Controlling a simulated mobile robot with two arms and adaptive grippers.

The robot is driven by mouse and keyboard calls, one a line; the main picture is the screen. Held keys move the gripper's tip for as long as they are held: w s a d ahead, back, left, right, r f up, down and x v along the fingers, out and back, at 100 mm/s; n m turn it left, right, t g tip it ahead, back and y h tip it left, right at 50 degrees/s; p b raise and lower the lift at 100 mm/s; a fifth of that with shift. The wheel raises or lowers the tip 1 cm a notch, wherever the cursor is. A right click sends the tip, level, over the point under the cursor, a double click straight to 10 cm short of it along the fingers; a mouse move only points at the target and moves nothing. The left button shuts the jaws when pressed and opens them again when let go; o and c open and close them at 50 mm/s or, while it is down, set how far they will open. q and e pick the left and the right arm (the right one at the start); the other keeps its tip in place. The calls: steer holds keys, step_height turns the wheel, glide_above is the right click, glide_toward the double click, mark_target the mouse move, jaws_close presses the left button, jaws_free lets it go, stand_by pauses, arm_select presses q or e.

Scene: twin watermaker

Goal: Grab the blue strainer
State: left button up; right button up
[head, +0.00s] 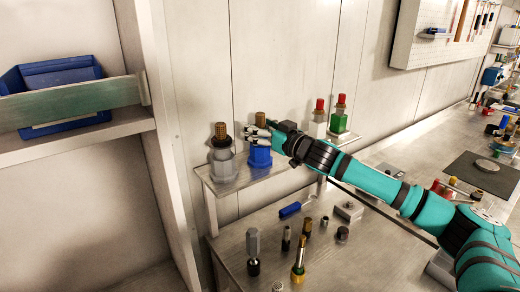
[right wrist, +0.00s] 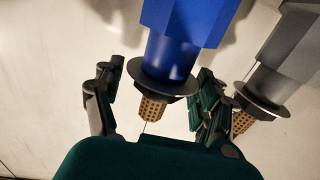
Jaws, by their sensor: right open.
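The blue strainer (head: 260,157) stands upright on the small raised shelf, with a black collar and a brass mesh top. It also shows in the right wrist view (right wrist: 168,60), where the picture is turned so that its mesh points down. My right gripper (head: 256,133) reaches in from the right at the height of its collar. In the right wrist view the open fingers (right wrist: 155,100) lie to either side of the mesh and collar, with a gap visible on the left. Contact on the right finger is unclear. My left gripper is not in view.
A grey strainer (head: 222,160) stands close to the left of the blue one. Clear-bodied and green-bodied items with red tops (head: 339,119) stand farther right on the shelf. Several small fittings and a blue cylinder (head: 290,210) lie on the bench below. A blue bin (head: 60,95) sits at left.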

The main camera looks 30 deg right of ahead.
steer(key=shift+s, duration=0.1)
steer(key=shift+c, duration=0.4)
jaws_close()
steer(key=shift+r, duration=0.1)
steer(key=shift+r, duration=0.15)
